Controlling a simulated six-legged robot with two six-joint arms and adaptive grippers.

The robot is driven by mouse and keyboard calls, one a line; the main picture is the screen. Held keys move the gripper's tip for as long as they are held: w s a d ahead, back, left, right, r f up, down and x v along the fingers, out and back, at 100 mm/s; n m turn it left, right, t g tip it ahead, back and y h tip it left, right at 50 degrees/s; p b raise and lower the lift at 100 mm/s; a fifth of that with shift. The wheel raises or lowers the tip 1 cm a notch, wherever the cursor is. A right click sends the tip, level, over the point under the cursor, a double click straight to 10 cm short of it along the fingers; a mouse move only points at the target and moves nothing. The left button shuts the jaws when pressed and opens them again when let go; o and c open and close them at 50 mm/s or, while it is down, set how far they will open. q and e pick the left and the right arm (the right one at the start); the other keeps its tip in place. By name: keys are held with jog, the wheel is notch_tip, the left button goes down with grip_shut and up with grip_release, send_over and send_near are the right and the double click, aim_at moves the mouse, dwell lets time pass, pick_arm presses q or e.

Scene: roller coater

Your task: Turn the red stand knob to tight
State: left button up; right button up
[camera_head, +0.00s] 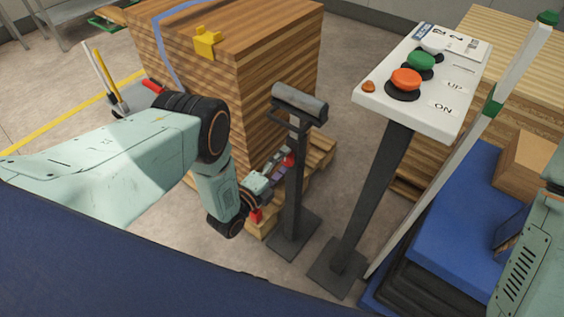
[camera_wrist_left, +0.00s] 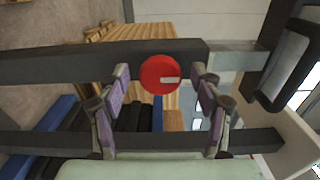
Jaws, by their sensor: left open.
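The red stand knob (camera_head: 289,160) sits on the upright post of a dark roller stand (camera_head: 294,190) in the head view. In the left wrist view the knob (camera_wrist_left: 158,75) is a round red disc with a white mark pointing right. My left gripper (camera_head: 273,173) is beside the post, close to the knob. In the wrist view its purple-padded fingers are spread, one on each side of the knob, with gaps between; whether the tips reach its depth I cannot tell.
A stack of wooden boards (camera_head: 265,70) stands behind the stand. A control panel (camera_head: 425,80) with green and orange buttons stands on a dark post to the right. A blue block (camera_head: 450,235) lies at the far right. Bare floor shows between the two stand bases.

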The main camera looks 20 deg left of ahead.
pick_arm(q)
jog(key=v, duration=1.2)
dwell(0.5)
